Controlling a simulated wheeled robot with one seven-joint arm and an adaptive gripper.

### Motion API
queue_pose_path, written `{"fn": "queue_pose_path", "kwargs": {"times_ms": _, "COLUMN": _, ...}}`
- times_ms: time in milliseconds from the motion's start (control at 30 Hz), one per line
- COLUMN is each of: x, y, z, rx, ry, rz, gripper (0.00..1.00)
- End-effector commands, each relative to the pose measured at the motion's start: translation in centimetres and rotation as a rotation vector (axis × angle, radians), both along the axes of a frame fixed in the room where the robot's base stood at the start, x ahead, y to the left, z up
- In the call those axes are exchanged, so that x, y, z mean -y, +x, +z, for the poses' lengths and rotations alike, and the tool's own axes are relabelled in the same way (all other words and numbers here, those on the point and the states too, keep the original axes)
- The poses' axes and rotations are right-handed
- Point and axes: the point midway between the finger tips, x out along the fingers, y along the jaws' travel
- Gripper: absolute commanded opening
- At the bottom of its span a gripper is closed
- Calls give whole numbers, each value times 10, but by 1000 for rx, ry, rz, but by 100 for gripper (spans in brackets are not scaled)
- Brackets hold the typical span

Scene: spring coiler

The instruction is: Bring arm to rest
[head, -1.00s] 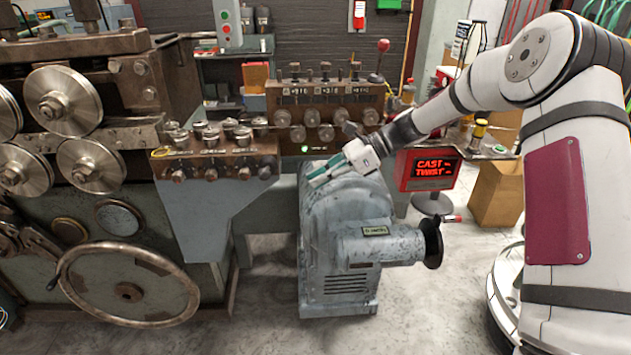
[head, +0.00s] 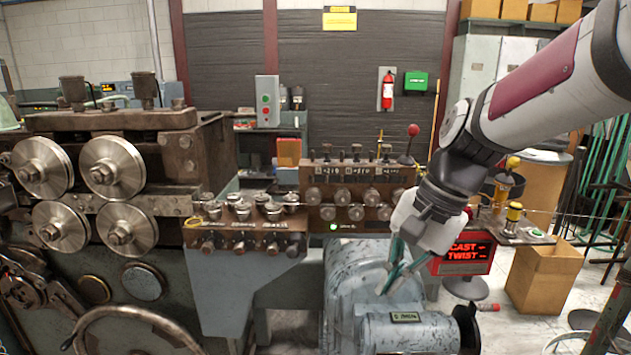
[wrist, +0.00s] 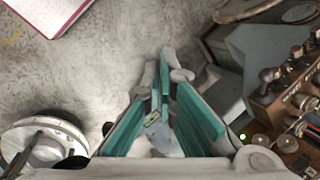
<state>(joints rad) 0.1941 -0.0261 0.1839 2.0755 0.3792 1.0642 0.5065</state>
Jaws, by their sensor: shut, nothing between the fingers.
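My gripper (head: 396,280) has teal finger pads and hangs pointing down from my bent arm. In the head view it shows in front of the grey-blue motor housing (head: 352,300), with clear floor not visible between them, so I cannot tell the gap. In the wrist view the gripper (wrist: 165,75) has its fingertips together and nothing is between them. The motor housing (wrist: 160,135) shows below, between the finger pads. My arm comes in from the upper right of the head view.
The brown control panel (head: 360,190) with knobs and a red-topped lever stands behind. The coiler rollers (head: 112,168) are at left. A red-lit display (head: 465,252) stands right of my gripper, with a cardboard box (head: 545,278) further right. A wire runs across the right side.

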Motion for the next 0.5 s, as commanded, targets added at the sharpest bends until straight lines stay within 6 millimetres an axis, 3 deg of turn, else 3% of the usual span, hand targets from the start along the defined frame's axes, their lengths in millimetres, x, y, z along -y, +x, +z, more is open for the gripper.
{"fn": "queue_pose_path", "kwargs": {"times_ms": 233, "x": 29, "y": -76, "z": 21, "rx": 190, "ry": -201, "rz": 247, "gripper": 0}}
{"fn": "queue_pose_path", "kwargs": {"times_ms": 500, "x": 61, "y": -144, "z": 20, "rx": 351, "ry": -385, "rz": 498, "gripper": 0}}
